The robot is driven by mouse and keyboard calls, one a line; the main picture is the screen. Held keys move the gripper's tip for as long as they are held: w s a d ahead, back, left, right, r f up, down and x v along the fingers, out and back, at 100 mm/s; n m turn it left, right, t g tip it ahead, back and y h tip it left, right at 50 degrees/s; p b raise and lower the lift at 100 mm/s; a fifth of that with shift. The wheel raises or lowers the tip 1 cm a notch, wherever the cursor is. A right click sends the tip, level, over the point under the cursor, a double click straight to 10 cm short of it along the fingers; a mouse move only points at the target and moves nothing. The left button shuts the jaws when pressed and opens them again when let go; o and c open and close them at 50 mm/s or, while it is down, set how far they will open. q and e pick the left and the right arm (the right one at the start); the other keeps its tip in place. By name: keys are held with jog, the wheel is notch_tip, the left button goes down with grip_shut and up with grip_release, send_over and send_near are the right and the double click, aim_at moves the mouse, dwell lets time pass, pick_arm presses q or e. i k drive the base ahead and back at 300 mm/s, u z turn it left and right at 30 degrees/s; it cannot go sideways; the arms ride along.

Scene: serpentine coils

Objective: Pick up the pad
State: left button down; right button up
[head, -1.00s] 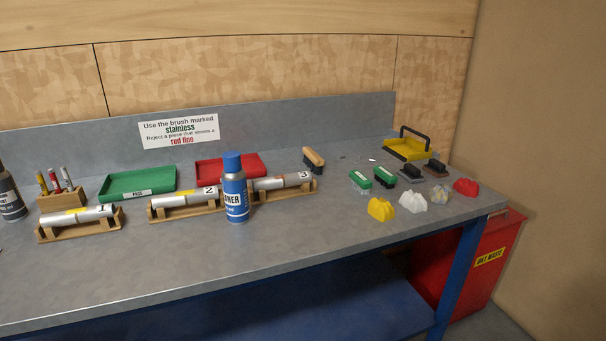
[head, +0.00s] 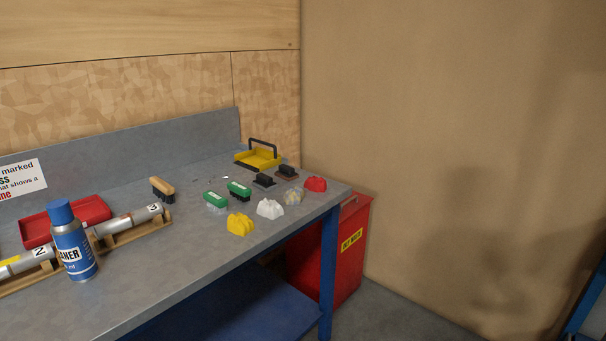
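I cannot tell for sure which thing is the pad. Two small black-handled blocks stand at the right end of the bench: one on a grey base (head: 264,181) and one on a brownish base (head: 287,173). In front of them lie crumpled cloth-like lumps: yellow (head: 240,225), white (head: 270,209), grey with yellow (head: 293,197) and red (head: 316,184). All rest on the bench top, apart from one another. Neither of my grippers is in view.
The grey bench (head: 180,285) holds two green brushes (head: 238,190), a wooden-backed brush (head: 162,189), a yellow tray with black handle (head: 258,160), a blue can (head: 74,245), a red tray (head: 90,211) and tubes on racks. A red waste bin (head: 325,260) stands beyond its right end.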

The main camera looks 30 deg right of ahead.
aim_at(285, 172)
jog(key=z, duration=2.05)
jog(key=i, duration=2.9)
jog(key=u, duration=2.25)
